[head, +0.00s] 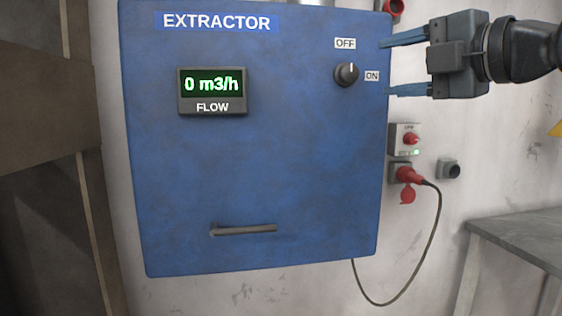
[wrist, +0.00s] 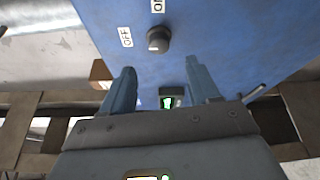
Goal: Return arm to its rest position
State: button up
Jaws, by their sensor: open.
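My gripper (head: 388,65) is at the upper right of the head view, with its two blue fingers spread wide and pointing left. It is empty. The fingertips overlap the right edge of the blue extractor cabinet (head: 250,170) in the picture, to the right of the dark rotary knob (head: 346,74). The knob sits between an OFF label above and an ON label at its right. In the wrist view the open fingers (wrist: 158,80) stand apart, and the knob (wrist: 158,40) shows beyond them, clear of both. My forearm runs off the right edge of the head view.
The cabinet carries a display (head: 212,91) reading 0 m3/h and a handle (head: 244,229). Right of it are a switch box (head: 406,139) with a green light and a red plug (head: 408,175) with a hanging cable (head: 434,235). A grey table (head: 525,235) stands at lower right.

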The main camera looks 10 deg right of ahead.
notch_tip(320, 180, down, 19)
jog(key=a+m+t+h, duration=0.2)
jog(key=m+t, duration=0.1)
jog(key=m, duration=1)
jog(key=s+a+f+m+h+p, duration=0.15)
jog(key=s+f+m+h, duration=0.25)
jog(key=s+f+m, duration=0.65)
jog(key=s+a+f+g+h, duration=0.1)
jog(key=s+f+g, duration=0.2)
jog(key=s+f, duration=1.25)
jog(key=s+r+g, duration=0.1)
jog(key=s, duration=1.5)
jog(key=shift+s+d+r+m+g+p, duration=0.25)
jog(key=shift+s+d+m+g+p, duration=0.1)
jog(key=shift+d+m+p, duration=0.1)
